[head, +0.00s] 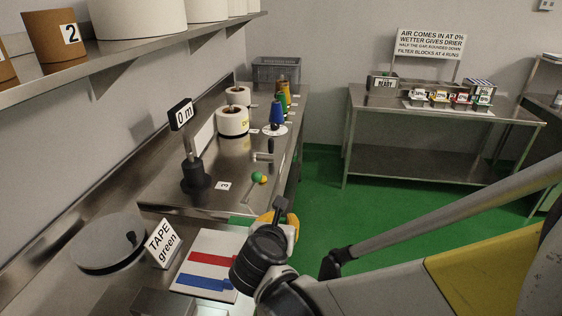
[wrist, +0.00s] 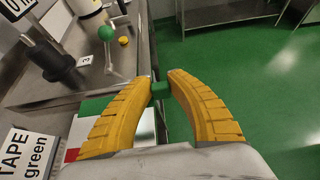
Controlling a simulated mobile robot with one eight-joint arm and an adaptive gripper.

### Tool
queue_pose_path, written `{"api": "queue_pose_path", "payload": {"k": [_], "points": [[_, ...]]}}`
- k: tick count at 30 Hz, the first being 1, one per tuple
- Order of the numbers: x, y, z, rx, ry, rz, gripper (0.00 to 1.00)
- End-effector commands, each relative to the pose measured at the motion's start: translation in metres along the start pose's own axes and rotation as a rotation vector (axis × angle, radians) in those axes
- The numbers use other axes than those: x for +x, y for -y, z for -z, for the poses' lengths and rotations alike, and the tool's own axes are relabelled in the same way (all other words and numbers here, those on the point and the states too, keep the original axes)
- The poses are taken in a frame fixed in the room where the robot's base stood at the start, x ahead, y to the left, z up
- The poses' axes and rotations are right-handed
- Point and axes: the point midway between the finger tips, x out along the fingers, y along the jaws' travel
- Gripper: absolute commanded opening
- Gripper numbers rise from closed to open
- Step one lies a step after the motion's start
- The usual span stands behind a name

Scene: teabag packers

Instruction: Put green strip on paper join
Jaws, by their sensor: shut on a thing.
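My gripper (wrist: 161,85) is shut, with a small green piece (wrist: 161,91) between its yellow fingertips. In the head view the yellow fingers (head: 281,216) are beyond the far right corner of a white card (head: 214,240). The card bears a red strip (head: 212,258), a blue strip and a green band (head: 241,220) along its far edge. The green band also shows in the wrist view (wrist: 94,106), left of the fingers. I cannot tell whether the held piece is joined to this band. I cannot make out a paper join.
A "TAPE green" sign (head: 162,243) stands left of the card. Beyond is a steel bench with a black stand marked 0 m (head: 182,114), a crank with a green knob (head: 257,177), paper rolls (head: 232,121) and coloured cones (head: 277,113). Green floor lies clear to the right.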

Motion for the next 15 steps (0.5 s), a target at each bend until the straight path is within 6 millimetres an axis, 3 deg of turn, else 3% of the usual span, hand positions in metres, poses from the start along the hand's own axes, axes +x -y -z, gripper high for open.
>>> {"api": "queue_pose_path", "payload": {"k": [5, 12, 15], "points": [[0.01, 0.049, -0.015, 0.02, -0.006, 0.039, 0.05], [0.029, 0.158, -0.038, 0.071, -0.011, 0.131, 0.05], [0.03, 0.195, -0.044, 0.088, -0.007, 0.162, 0.05]]}}
